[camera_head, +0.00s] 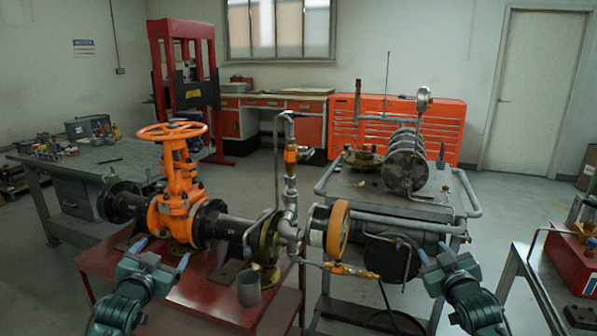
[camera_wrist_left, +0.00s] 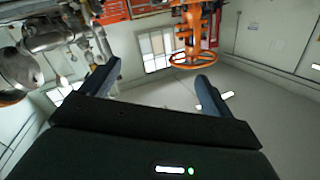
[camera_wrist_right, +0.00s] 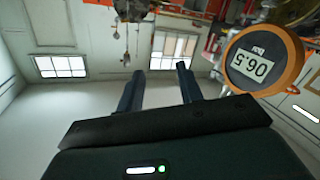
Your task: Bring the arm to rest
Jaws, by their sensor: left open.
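My left gripper (camera_head: 162,254) is at the lower left in the head view, in front of the red table's front edge. Its fingers stand wide apart in the left wrist view (camera_wrist_left: 155,85), with nothing between them. My right gripper (camera_head: 435,253) is at the lower right, in front of the grey cart. Its fingers are apart and empty in the right wrist view (camera_wrist_right: 158,85). The orange gate valve (camera_head: 180,195) with its handwheel (camera_head: 172,131) stands upright behind my left gripper. Neither gripper visibly holds anything.
The red table (camera_head: 205,293) bears the valve and pipework. An orange-rimmed digital gauge (camera_head: 338,230) sits between my grippers and also shows in the right wrist view (camera_wrist_right: 262,60). A grey cart (camera_head: 345,185) stands behind it. A side bench (camera_head: 540,285) with a red box is at right.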

